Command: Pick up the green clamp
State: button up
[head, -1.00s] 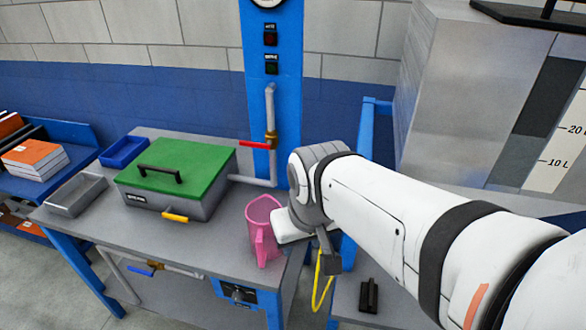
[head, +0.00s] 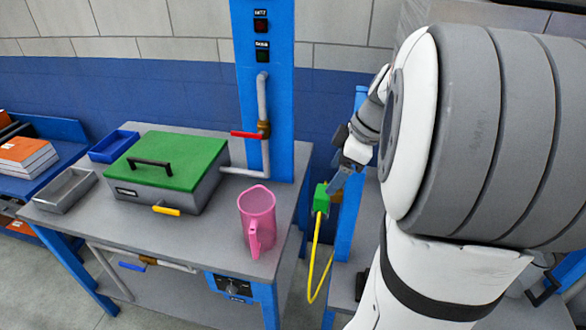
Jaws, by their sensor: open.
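The green clamp (head: 321,198) is right of the table, beside a blue post, with a yellow cable hanging from it. My gripper (head: 335,186) is just above and right of the clamp, its fingers pointing down toward it. The fingertips overlap or meet the clamp's upper right side in the picture. The jaws are open; I cannot tell whether the clamp sits between them. Part of the clamp's right side is hidden by the gripper.
A pink jug (head: 257,218) stands on the grey table (head: 190,245), near its right edge. A green-lidded box (head: 170,170) sits left of it. A blue column (head: 285,100) with a red-handled valve (head: 250,134) rises behind. My arm covers much of the right side.

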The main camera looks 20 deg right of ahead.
aim_at(323, 191)
jog(key=p+x, duration=0.1)
jog(key=x, duration=0.6)
jog(key=shift+w+f, duration=0.15)
jog(key=shift+f, duration=0.1)
jog(key=shift+c, duration=0.5)
jog(key=c, duration=1)
notch_tip(323, 191, up, 10)
jog(key=shift+r, duration=0.1)
jog(key=shift+c, duration=0.2)
